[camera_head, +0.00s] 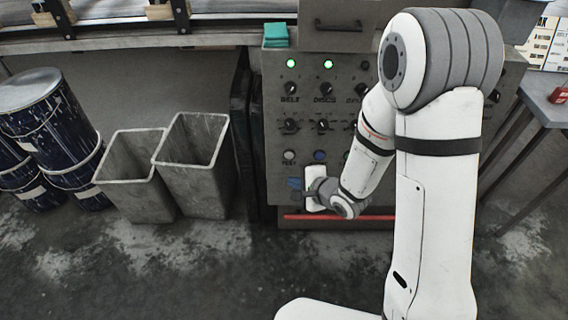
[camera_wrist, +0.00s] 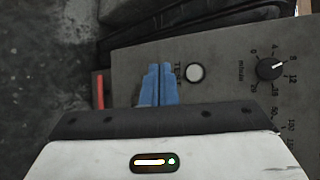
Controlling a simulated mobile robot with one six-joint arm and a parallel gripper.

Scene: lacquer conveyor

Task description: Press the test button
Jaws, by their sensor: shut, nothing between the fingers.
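The test button (camera_head: 289,155) is a pale round button low on the left of the grey control panel, with the TEST label under it. In the wrist view the button (camera_wrist: 195,73) is a white disc in a dark ring, with its label beside it. My gripper (camera_head: 294,184) is in front of the panel, just below the label. In the wrist view its blue fingers (camera_wrist: 157,85) are together and empty, left of the label and apart from the button in the picture. I cannot tell whether the fingertips touch the panel.
The control panel (camera_head: 276,92) also has two lit green lamps (camera_head: 328,64) and several black knobs (camera_wrist: 271,68). A red bar (camera_head: 340,217) runs along its foot. Two grey bins (camera_head: 194,165) and dark drums (camera_head: 52,130) stand to the left. A teal cloth (camera_head: 276,35) lies on top.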

